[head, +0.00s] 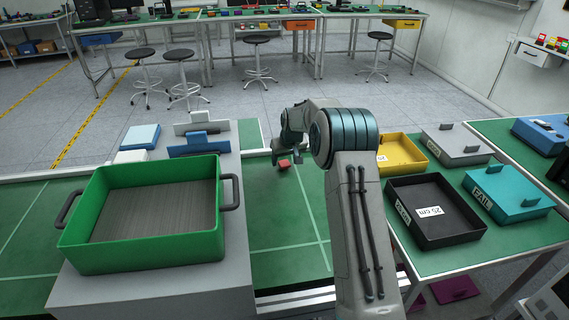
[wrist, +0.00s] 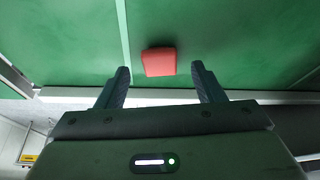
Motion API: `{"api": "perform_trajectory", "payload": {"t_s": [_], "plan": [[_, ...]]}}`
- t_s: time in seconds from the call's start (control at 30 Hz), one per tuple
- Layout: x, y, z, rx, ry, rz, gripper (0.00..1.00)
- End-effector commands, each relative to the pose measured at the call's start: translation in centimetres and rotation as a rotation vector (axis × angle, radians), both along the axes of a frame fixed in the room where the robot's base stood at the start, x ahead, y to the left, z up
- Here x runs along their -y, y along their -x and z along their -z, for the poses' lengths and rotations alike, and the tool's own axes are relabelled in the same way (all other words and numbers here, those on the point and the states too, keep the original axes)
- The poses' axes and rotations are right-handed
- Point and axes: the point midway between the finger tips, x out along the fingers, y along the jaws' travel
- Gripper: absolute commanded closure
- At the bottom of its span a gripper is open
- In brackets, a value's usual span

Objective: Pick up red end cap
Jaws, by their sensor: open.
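The red end cap (head: 284,164) is a small red block lying on the green table surface, just below my gripper (head: 287,155) in the head view. In the wrist view the red end cap (wrist: 159,62) lies on green just beyond the fingertips, roughly centred between them. My gripper (wrist: 162,72) is open and empty, its two dark fingers apart on either side of the cap's line. I see no contact between the fingers and the cap. My arm hides part of the table to the right of the cap in the head view.
A green tray (head: 150,251) with dark handles stands on a grey block at left, with blue-and-grey fixtures behind it. At right, a table holds a black tray (head: 448,243), a yellow tray (head: 419,160) and a teal lidded box (head: 507,194). Green surface in front of the cap is clear.

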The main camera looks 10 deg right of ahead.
Motion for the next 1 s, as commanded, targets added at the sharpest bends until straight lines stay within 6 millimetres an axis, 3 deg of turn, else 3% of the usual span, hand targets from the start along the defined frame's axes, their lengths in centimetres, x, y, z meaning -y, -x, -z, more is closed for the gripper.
{"api": "perform_trajectory", "payload": {"t_s": [0.17,0.43,0.47,0.6,0.63,1.0], "plan": [[-0.2,-0.7,1.6,-0.001,0.000,0.000,0.38],[-0.2,-0.8,1.9,0.001,0.000,0.000,0.38],[-0.2,-0.8,1.9,0.001,0.000,0.000,0.41],[-0.2,-0.8,1.9,0.001,0.000,0.000,0.80],[-0.2,-0.8,1.9,0.000,0.000,0.000,0.86],[-0.2,-0.8,1.8,0.001,0.000,0.000,0.86]]}}
